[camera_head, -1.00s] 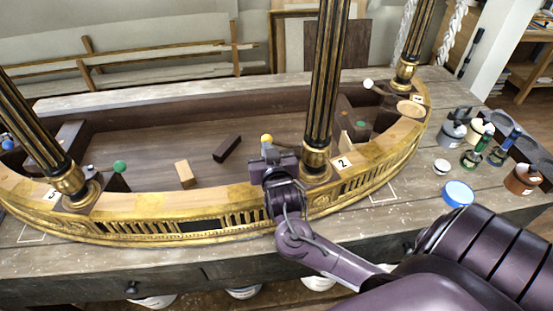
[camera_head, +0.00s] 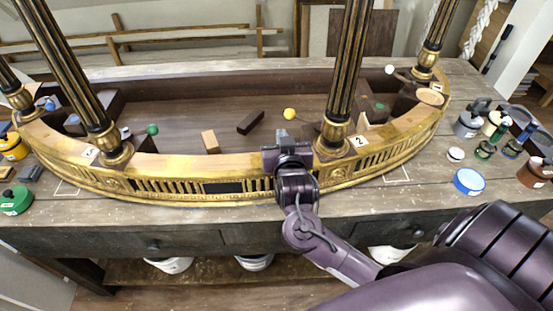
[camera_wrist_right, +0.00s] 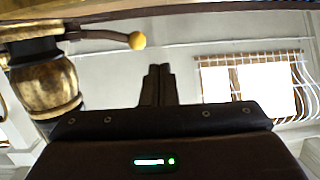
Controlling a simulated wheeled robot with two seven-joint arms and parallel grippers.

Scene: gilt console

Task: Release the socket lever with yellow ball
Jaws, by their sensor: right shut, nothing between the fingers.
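The yellow ball (camera_head: 290,114) tops a lever beside the black and gold column (camera_head: 335,130) near label 2 (camera_head: 359,141). In the right wrist view, the ball (camera_wrist_right: 137,40) is at the end of a thin dark arm (camera_wrist_right: 104,35) that reaches from the column's gold base (camera_wrist_right: 45,88). My right gripper (camera_head: 282,134) is over the console's front rim, just on the near side of the ball. Its fingers (camera_wrist_right: 157,75) are shut and empty, apart from the ball. The lever's socket is not clear. My left gripper is out of view.
A green ball (camera_head: 152,129) and a white ball (camera_head: 389,69) stand by other columns. Jars and a blue-lidded tin (camera_head: 468,181) stand at right.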

